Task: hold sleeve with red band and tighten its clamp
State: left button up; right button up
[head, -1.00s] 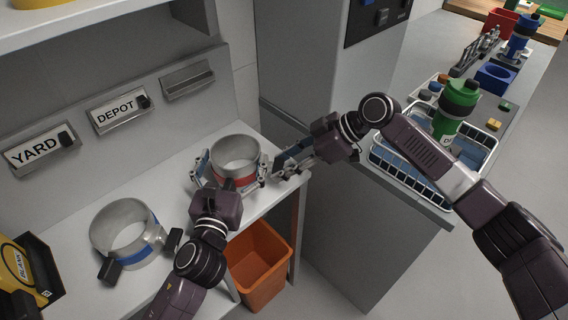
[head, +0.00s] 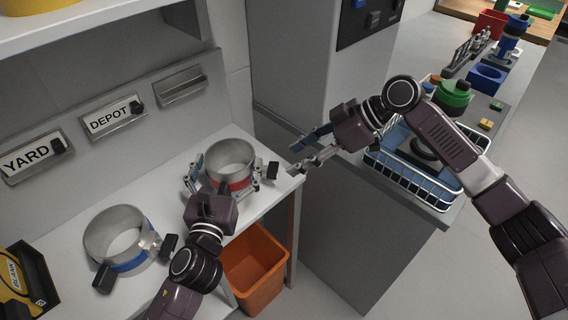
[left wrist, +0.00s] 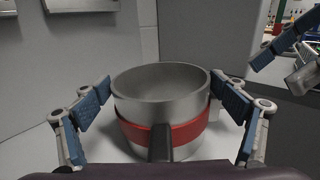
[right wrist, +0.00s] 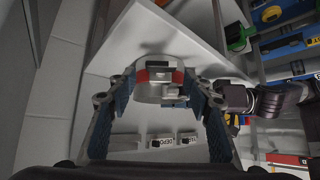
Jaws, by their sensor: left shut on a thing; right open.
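The grey metal sleeve with a red band (head: 232,156) stands upright on the white shelf. My left gripper (head: 222,178) is shut on it, its fingers on either side. In the left wrist view, the sleeve (left wrist: 160,88) sits between the blue finger pads, with the red band (left wrist: 190,130) and a dark block (left wrist: 160,143) in front. A dark clamp handle (head: 272,171) sticks out on the sleeve's right side. My right gripper (head: 303,155) is open and empty, just right of that handle and apart from it. In the right wrist view, the handle (right wrist: 158,66) lies between its fingers.
A blue-banded sleeve (head: 120,238) stands on the shelf at left. An orange bin (head: 256,268) is below the shelf edge. A white wire basket (head: 400,178) sits on the counter under my right arm. Drawers labelled YARD and DEPOT line the back wall.

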pick_arm(q)
jog(key=shift+r, duration=0.1)
pick_arm(e)
jog(key=v, duration=0.5)
jog(key=shift+d+r, duration=0.15)
pick_arm(q)
jog(key=o, duration=1.1)
jog(key=shift+o, duration=0.2)
